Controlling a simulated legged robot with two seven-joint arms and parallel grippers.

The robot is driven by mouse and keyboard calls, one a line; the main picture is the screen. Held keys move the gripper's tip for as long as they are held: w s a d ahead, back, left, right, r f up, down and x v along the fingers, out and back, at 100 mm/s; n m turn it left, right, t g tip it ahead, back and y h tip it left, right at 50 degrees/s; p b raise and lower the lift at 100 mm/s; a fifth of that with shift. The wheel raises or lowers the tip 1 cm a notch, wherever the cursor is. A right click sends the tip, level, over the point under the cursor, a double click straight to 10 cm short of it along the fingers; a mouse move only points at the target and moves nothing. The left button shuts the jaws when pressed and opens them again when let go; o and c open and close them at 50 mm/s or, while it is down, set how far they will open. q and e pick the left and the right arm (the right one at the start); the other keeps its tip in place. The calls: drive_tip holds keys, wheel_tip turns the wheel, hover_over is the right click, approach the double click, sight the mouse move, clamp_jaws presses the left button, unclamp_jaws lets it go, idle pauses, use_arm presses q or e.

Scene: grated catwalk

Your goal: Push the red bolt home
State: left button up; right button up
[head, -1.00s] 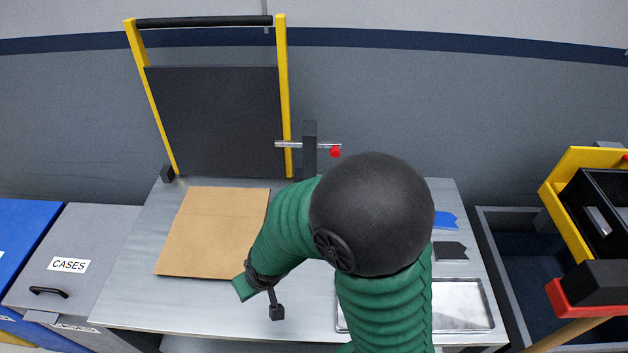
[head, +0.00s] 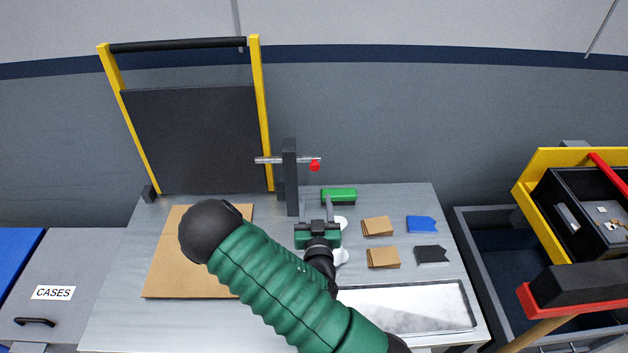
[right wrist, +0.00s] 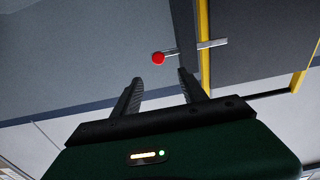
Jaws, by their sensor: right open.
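The bolt (head: 272,160) is a silver rod lying level across a dark upright post (head: 290,180). Its red knob (head: 315,166) is on the right of the post; its left end overlaps the yellow frame post (head: 262,120), and I cannot tell whether it passes through. My right gripper (head: 316,206) is open and empty, below the knob in the head view. In the right wrist view, the red knob (right wrist: 158,58) shows just beyond the open fingertips (right wrist: 160,76), apart from them. My left gripper is out of view.
The yellow frame holds a dark panel (head: 195,140). On the metal table lie a brown sheet (head: 170,270), a green block (head: 339,195), brown pieces (head: 378,226), a blue tag (head: 421,224), a black tag (head: 431,254) and a silver tray (head: 440,305). Bins stand at the right.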

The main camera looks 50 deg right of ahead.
sight(314, 168)
drive_tip(key=p+x, duration=0.2)
drive_tip(key=x, duration=0.9)
drive_tip(key=shift+d+p, duration=0.3)
drive_tip(key=shift+w+d+f, duration=0.15)
drive_tip(key=shift+w+d, duration=0.15)
drive_tip(key=shift+d, duration=0.1)
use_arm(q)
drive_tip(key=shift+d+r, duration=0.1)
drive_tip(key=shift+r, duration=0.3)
use_arm(e)
drive_tip(key=shift+a, duration=0.15)
clamp_jaws()
